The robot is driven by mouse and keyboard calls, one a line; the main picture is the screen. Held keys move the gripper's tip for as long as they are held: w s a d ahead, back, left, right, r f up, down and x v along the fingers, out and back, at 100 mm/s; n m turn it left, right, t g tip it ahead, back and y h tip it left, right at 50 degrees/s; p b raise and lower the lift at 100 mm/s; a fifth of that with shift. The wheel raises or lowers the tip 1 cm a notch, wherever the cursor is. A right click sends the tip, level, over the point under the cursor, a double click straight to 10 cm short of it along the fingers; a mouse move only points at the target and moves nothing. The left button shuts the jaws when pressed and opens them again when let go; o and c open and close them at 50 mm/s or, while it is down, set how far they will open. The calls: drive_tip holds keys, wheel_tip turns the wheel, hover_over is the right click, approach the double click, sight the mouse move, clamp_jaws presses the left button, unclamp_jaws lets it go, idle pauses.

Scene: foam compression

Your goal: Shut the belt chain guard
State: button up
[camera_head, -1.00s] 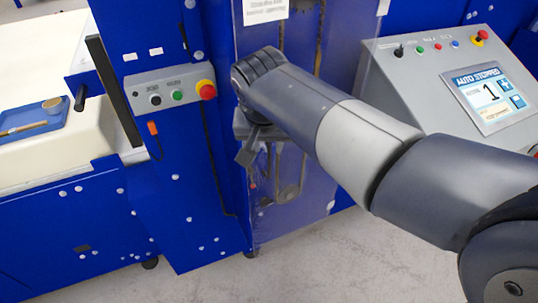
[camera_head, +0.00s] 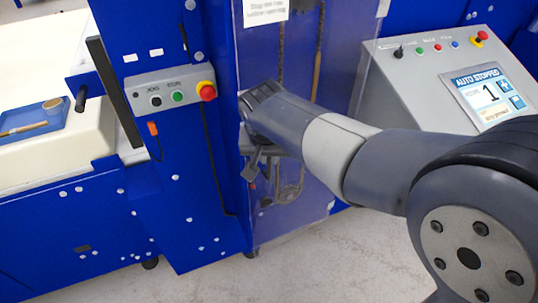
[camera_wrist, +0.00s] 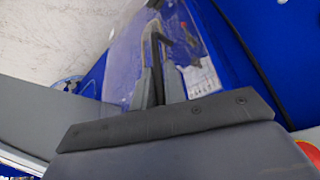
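The belt chain guard (camera_head: 334,60) is a clear panel on the blue machine in the head view, with a white notice at its top and chains or belts showing through it. How far it stands from its frame I cannot tell. My gripper (camera_head: 254,160) is in front of its left part, partly hidden by my wrist. In the wrist view, the two grey fingers of my gripper (camera_wrist: 160,88) point at the clear guard (camera_wrist: 124,62). A dark bent bar (camera_wrist: 157,48) shows between or just beyond them; contact with it is unclear.
A control box (camera_head: 172,92) with a red stop button (camera_head: 207,91) is close left of my gripper. A grey console (camera_head: 425,85) with a screen stands right. A blue tray (camera_head: 34,118) lies on a cream surface far left. Pale floor (camera_head: 290,265) shows below.

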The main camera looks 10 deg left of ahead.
sight(262, 169)
clamp_jaws()
drive_tip(key=shift+w+a+r+p, duration=0.1)
drive_tip(key=shift+w+a+p, duration=0.35)
drive_tip(key=shift+w+a, duration=0.8)
drive_tip(key=shift+a, duration=0.1)
drive_tip(key=shift+o, duration=1.1)
unclamp_jaws()
drive_tip(key=shift+w+a, duration=0.1)
drive_tip(key=shift+o, duration=1.2)
